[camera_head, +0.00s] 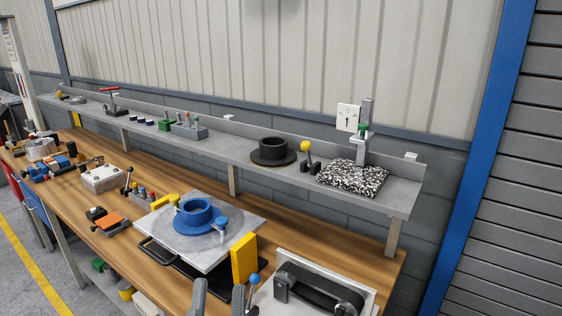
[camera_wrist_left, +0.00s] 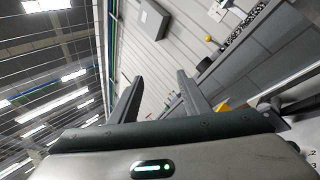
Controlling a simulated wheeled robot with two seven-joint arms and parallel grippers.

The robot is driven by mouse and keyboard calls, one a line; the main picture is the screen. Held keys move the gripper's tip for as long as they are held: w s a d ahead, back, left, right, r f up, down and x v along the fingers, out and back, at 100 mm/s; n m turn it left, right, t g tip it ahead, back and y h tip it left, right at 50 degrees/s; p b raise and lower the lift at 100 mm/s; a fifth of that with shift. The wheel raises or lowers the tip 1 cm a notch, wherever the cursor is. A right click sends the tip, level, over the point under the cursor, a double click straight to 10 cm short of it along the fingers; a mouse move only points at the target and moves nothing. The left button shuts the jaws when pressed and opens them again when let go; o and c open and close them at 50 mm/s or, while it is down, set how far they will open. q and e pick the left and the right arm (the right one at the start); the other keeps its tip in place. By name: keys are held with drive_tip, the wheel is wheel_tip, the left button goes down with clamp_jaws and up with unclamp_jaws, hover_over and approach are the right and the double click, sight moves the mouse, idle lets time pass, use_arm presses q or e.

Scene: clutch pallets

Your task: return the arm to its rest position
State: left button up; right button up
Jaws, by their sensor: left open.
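My left gripper (camera_head: 218,292) shows at the bottom edge of the head view as two dark grey fingers pointing up. In the left wrist view the fingers (camera_wrist_left: 158,92) are spread apart with nothing between them. That view looks towards the wall and ceiling, tilted. In the head view the gripper is in front of the bench, near a yellow block (camera_head: 244,259) and a blue-knobbed lever (camera_head: 254,279). The rest of the left arm is hidden. My right gripper is not in view.
A blue flanged part (camera_head: 196,214) sits on a grey plate (camera_head: 244,219) on the wooden bench. The shelf behind holds a black flanged part (camera_head: 272,151) and a speckled block (camera_head: 352,177). A white-based black device (camera_head: 318,291) is right of the gripper.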

use_arm(q)
drive_tip(key=s+d+f+m+g+h, duration=0.1)
drive_tip(key=d+f+m+g+h, duration=0.1)
drive_tip(key=d+m+h, duration=0.5)
drive_tip(key=s+d+f+m+g+h, duration=0.1)
drive_tip(key=f+m+g+h, duration=0.2)
drive_tip(key=m+h, duration=0.55)
wheel_tip(320, 180, down, 17)
drive_tip(key=s+m+g+y, duration=0.2)
drive_tip(key=m+g+y, duration=0.3)
drive_tip(key=m+g, duration=0.5)
drive_tip(key=s+a+f+m+g+y, duration=0.25)
drive_tip(key=s+a+f+y, duration=0.3)
drive_tip(key=a+f, duration=0.5)
drive_tip(key=s+a+f+m+g+y, duration=0.2)
drive_tip(key=s+a+f+g+y, duration=0.15)
drive_tip(key=s+a+f, duration=0.45)
wheel_tip(320, 180, down, 30)
drive_tip(key=a+g, duration=0.1)
drive_tip(key=a, duration=0.2)
drive_tip(key=s+a+f+g+y, duration=0.1)
drive_tip(key=s+a+f, duration=0.2)
drive_tip(key=s+f, duration=1.3)
drive_tip(key=shift+s+f, duration=0.3)
drive_tip(key=shift+s, duration=0.45)
